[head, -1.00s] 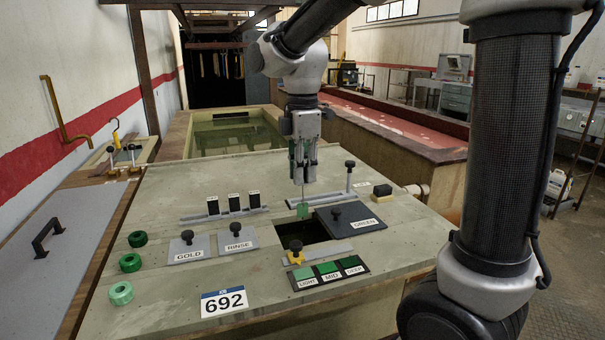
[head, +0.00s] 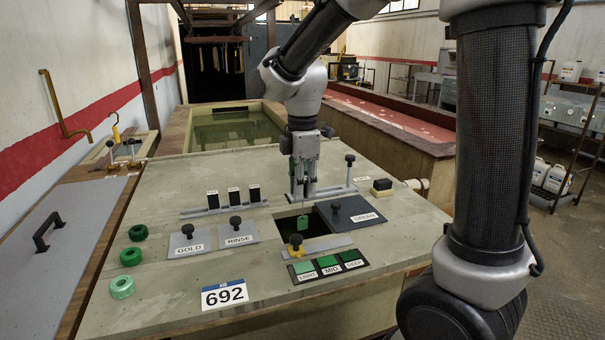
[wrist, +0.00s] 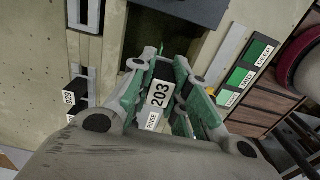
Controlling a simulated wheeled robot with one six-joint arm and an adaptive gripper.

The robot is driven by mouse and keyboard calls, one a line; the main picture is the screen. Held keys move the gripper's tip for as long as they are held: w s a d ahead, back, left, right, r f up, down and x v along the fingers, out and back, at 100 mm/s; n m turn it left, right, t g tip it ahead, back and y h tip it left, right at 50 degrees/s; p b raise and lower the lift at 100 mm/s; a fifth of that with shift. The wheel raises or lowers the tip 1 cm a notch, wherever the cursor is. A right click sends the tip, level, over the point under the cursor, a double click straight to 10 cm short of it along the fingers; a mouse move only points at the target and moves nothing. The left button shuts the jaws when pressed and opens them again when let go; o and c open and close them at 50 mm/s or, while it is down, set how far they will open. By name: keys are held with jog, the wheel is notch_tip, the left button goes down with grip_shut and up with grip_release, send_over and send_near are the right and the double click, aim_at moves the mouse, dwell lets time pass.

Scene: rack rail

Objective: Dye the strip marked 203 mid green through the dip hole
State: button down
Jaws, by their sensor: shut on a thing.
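My gripper (head: 303,192) is shut on the strip marked 203, whose white label (wrist: 159,94) shows between the fingers in the wrist view. The strip hangs down, and its green lower end (head: 303,222) shows against the dark dip hole (head: 288,226). I cannot tell how deep the end sits. The dark GREEN lid (head: 350,209) lies to the right of the hole, which stands open. A colour card (head: 328,265) marked LIGHT, MID and DEEP lies in front of the hole.
GOLD (head: 188,240) and RINSE (head: 237,233) lids lie to the left. A rail with black-topped tags (head: 233,195) is behind them. Green rings (head: 131,257) line the left side.

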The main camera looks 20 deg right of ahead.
aim_at(303, 229)
notch_tip(303, 229, down, 12)
jog(key=shift+f, duration=0.25)
dwell(0.5)
dwell(4.2)
